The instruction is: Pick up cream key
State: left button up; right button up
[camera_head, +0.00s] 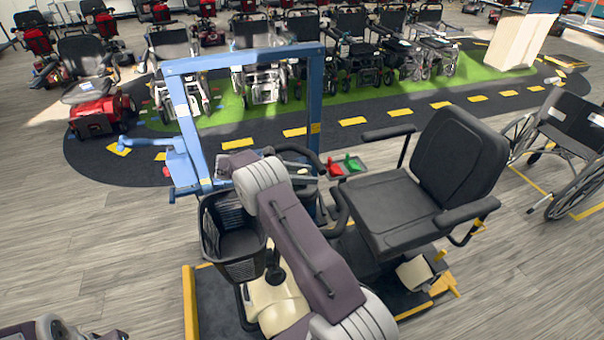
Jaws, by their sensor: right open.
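I cannot make out a cream key; it may be hidden behind my arm or gripper. A small grey tray (372,169) beside the scooter's handlebar holds a red key-like piece (334,168) and a green key-like piece (353,164). My right gripper (308,177) is small and partly hidden at the tray's left side, by the handlebar; it is open. My right arm covers much of the cream scooter (272,300), which has a black seat (385,205) and a black basket (232,240). My left gripper is out of view; only part of that arm shows at lower left.
A blue frame (315,95) stands behind the basket. A wheelchair (570,135) stands at right and a red scooter (98,108) at far left. Several wheelchairs line the green strip (350,98) at the back. Grey floor (90,240) is clear at left.

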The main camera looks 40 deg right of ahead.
jog(key=shift+x, duration=0.95)
jog(key=shift+a, duration=0.1)
grip_shut()
jog(key=shift+r, duration=0.1)
jog(key=r, duration=0.4)
jog(key=shift+w+a+r, duration=0.1)
jog(key=shift+a+r, duration=0.1)
jog(key=shift+a, duration=0.2)
jog(key=a+r, duration=0.6)
jog(key=a, duration=0.5)
jog(key=shift+w+r, duration=0.25)
jog(key=shift+w, duration=0.05)
